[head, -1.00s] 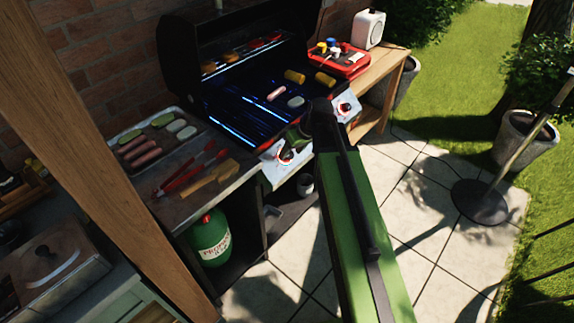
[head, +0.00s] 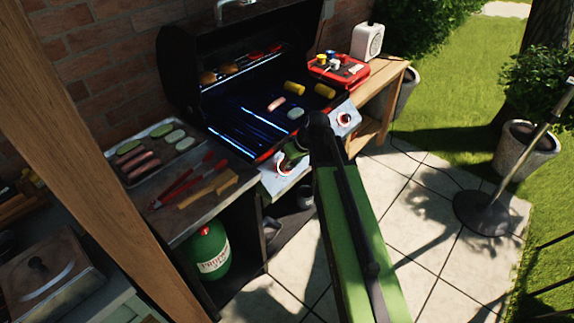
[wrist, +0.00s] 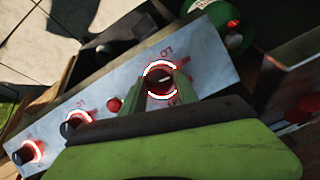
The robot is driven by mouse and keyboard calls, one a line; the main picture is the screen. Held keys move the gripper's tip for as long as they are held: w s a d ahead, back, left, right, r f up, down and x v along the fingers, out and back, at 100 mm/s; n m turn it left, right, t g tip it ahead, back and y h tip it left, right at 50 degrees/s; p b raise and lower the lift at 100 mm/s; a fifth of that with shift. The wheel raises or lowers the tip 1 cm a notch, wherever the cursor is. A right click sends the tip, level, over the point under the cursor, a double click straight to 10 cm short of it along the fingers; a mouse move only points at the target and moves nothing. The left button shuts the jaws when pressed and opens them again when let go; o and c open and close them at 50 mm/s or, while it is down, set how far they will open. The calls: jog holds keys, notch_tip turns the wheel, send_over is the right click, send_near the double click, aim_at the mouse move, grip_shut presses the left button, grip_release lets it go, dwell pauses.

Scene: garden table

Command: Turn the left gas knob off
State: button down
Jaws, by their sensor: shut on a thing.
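The grill's left gas knob (wrist: 159,80) is dark and round, with a lit red and white ring around it. In the wrist view my gripper (wrist: 161,86) has its two green fingers on either side of this knob, shut on it. A pale mark shows on the knob's face between the fingers. In the head view my gripper (head: 296,152) is at the left end of the grill's front panel (head: 270,184), and the left knob's ring (head: 283,167) is partly hidden by it.
Two more lit knobs show in the wrist view, a middle one (wrist: 72,127) and a far one (wrist: 28,152), with a red button (wrist: 115,104) beside them. A green propane tank (head: 208,250) stands below. Red tongs (head: 185,183) lie on the side shelf. Paving is clear in front.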

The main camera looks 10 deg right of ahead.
jog(key=shift+s, duration=0.1)
dwell(0.6)
jog(key=shift+d+f+m, duration=0.1)
jog(key=shift+m, duration=0.3)
jog(key=shift+m+y, duration=0.5)
jog(key=shift+m, duration=0.3)
jog(key=m+y+b, duration=0.1)
jog(key=m, duration=0.1)
jog(key=m+b, duration=0.1)
jog(key=m, duration=0.1)
jog(key=shift+d+f+m+g+y, duration=0.15)
jog(key=shift+d+m+g+y, duration=0.05)
jog(key=shift+m+g+y, duration=0.2)
jog(key=m+b, duration=0.1)
jog(key=m, duration=0.1)
jog(key=m+y+b, duration=0.1)
jog(key=m, duration=0.1)
jog(key=shift+d+f+y, duration=0.1)
jog(key=shift+y, duration=0.2)
jog(key=shift+m+t+y+b, duration=0.5)
jog(key=shift+m+b, duration=0.55)
jog(key=shift+m, duration=0.85)
jog(key=c, duration=0.9)
grip_release()
jog(key=shift+c, duration=0.2)
